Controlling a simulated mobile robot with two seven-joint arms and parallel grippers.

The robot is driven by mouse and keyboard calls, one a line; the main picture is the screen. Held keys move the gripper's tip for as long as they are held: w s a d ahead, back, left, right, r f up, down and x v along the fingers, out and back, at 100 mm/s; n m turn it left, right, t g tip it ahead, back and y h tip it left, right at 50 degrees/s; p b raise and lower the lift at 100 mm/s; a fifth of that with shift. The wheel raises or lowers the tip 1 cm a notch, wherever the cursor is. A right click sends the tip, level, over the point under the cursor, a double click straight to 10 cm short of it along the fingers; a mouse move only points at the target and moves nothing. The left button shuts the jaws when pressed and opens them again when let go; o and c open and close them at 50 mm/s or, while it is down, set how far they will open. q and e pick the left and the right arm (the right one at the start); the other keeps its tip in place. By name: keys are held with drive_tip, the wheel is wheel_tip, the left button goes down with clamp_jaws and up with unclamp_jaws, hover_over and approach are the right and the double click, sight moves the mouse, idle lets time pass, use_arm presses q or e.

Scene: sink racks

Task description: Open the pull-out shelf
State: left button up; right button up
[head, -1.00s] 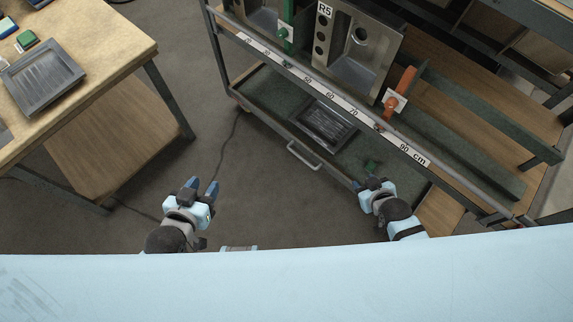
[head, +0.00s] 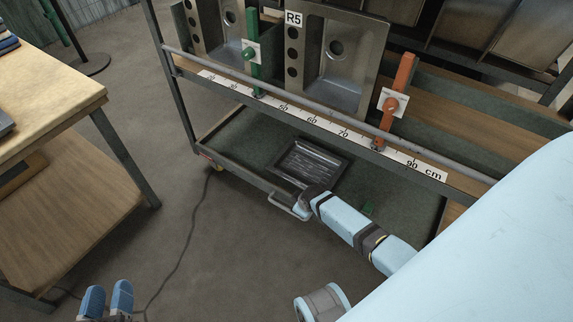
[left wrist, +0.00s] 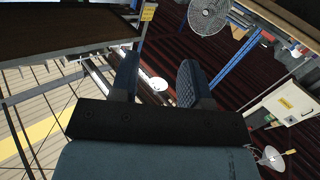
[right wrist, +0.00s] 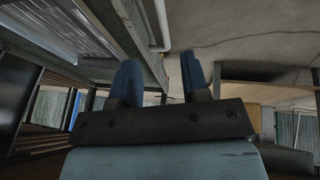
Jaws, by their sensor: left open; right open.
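The pull-out shelf (head: 233,148) is a dark green tray low in the sink rack, with a grey front rail and a pale bar handle (head: 284,207). In the head view my right gripper (head: 311,192) is at the right end of the handle, its fingers largely hidden by the arm. In the right wrist view its blue fingers (right wrist: 158,70) are apart. The handle (right wrist: 161,22) shows beyond the gap between the tips; contact cannot be told. My left gripper (head: 106,298) is open and empty above the floor at the lower left, away from the shelf.
A black tray (head: 309,163) lies on the shelf. Above it, the rack holds steel sinks (head: 338,75), a centimetre ruler (head: 315,122), and green (head: 250,54) and orange (head: 391,105) markers. A wooden table (head: 50,85) stands at the left.

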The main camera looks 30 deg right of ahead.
use_arm(q)
wheel_tip(320, 180, up, 4)
drive_tip(key=d+t+h+b, duration=0.2)
drive_tip(key=b, duration=0.2)
use_arm(e)
drive_tip(key=b+x, duration=0.2)
drive_tip(key=x, duration=0.8)
drive_tip(key=shift+a+f, duration=0.1)
drive_tip(key=shift+f, duration=0.25)
drive_tip(key=shift+b+x, duration=0.4)
drive_tip(key=shift+x, duration=0.4)
use_arm(q)
drive_tip(key=shift+m+g, duration=0.3)
drive_tip(key=shift+g, duration=0.6)
drive_tip(key=f, duration=0.4)
drive_tip(key=shift+d+f, duration=0.2)
drive_tip(key=shift+f, duration=0.05)
use_arm(e)
drive_tip(key=shift+w+r, duration=0.1)
clamp_jaws()
